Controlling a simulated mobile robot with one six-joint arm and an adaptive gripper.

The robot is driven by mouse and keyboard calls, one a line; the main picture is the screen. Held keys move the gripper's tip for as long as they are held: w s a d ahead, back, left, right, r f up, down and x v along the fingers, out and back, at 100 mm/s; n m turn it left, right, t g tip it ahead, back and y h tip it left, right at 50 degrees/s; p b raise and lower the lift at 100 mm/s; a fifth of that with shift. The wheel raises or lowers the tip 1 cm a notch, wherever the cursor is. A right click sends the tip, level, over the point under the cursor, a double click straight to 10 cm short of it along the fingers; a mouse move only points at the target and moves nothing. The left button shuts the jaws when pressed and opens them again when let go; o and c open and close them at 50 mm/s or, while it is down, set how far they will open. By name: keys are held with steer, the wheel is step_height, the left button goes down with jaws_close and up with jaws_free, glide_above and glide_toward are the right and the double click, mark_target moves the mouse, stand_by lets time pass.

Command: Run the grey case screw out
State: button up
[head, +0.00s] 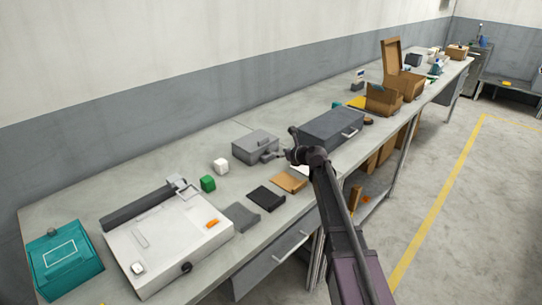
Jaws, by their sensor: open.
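A light grey case (255,143) stands on the long workbench with its lid down. A larger dark grey case (331,126) with a pale handle stands to its right. I cannot tell from this view which of them carries the screw; no screw can be made out.
The workbench (75,210) runs along the wall. A white cube (221,166), a green cube (208,183), a brown flat piece (290,181) and a black flat piece (266,197) lie nearby. A white board (165,240) and teal box (65,260) are left. Cardboard boxes (384,98) stand farther right.

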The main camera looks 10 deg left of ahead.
mark_target(269, 151)
steer(key=b+x, duration=0.2)
steer(key=x, duration=0.5)
steer(key=shift+w+a, duration=0.1)
jaws_close()
